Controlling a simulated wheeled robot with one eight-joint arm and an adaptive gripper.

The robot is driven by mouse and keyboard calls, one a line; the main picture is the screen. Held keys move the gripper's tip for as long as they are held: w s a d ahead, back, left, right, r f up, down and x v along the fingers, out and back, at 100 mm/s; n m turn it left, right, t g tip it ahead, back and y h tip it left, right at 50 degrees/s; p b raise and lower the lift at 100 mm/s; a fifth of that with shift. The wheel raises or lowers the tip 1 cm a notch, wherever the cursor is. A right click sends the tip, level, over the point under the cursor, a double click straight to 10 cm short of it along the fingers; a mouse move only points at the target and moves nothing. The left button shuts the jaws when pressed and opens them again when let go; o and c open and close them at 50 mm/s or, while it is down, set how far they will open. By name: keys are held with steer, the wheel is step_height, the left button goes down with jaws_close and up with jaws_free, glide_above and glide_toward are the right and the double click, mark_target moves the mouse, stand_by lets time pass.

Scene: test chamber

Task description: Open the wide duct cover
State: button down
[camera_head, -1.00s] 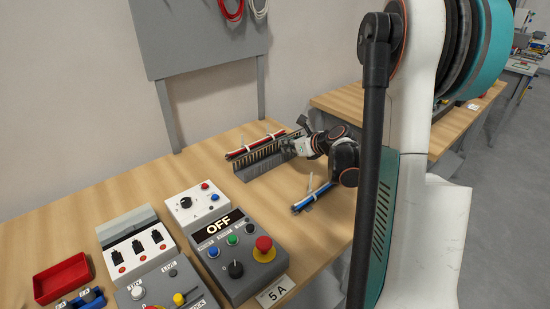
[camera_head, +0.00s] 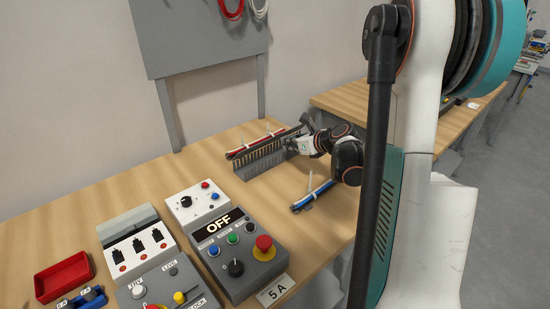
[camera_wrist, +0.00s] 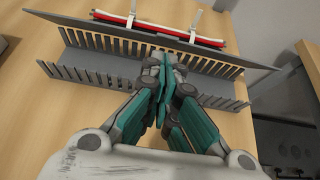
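The wide grey duct (camera_head: 250,172) lies on the wooden bench, and its slotted walls and open inside show in the wrist view (camera_wrist: 95,80). A plain grey strip, which looks like its cover (camera_wrist: 50,22), stands swung back along the far slotted wall. It also shows as a dark edge in the head view (camera_head: 272,141). My gripper (camera_head: 290,143) is at the right part of the duct. In the wrist view its teal fingers (camera_wrist: 164,64) come together over the duct, by the far wall and cover. They look shut with nothing clear between them; the tips partly hide the cover's lower edge.
A red cable bundle (camera_wrist: 160,28) with white ties lies behind the duct. A blue and black bundle (camera_head: 313,197) lies in front of it. Control boxes (camera_head: 238,255) and a red tray (camera_head: 62,278) are at the front left. Bare bench lies left of the duct.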

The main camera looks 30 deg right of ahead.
steer(key=shift+s+d, duration=0.2)
steer(key=shift+s, duration=1.1)
steer(key=shift+s+d, duration=0.15)
steer(key=shift+s, duration=1.1)
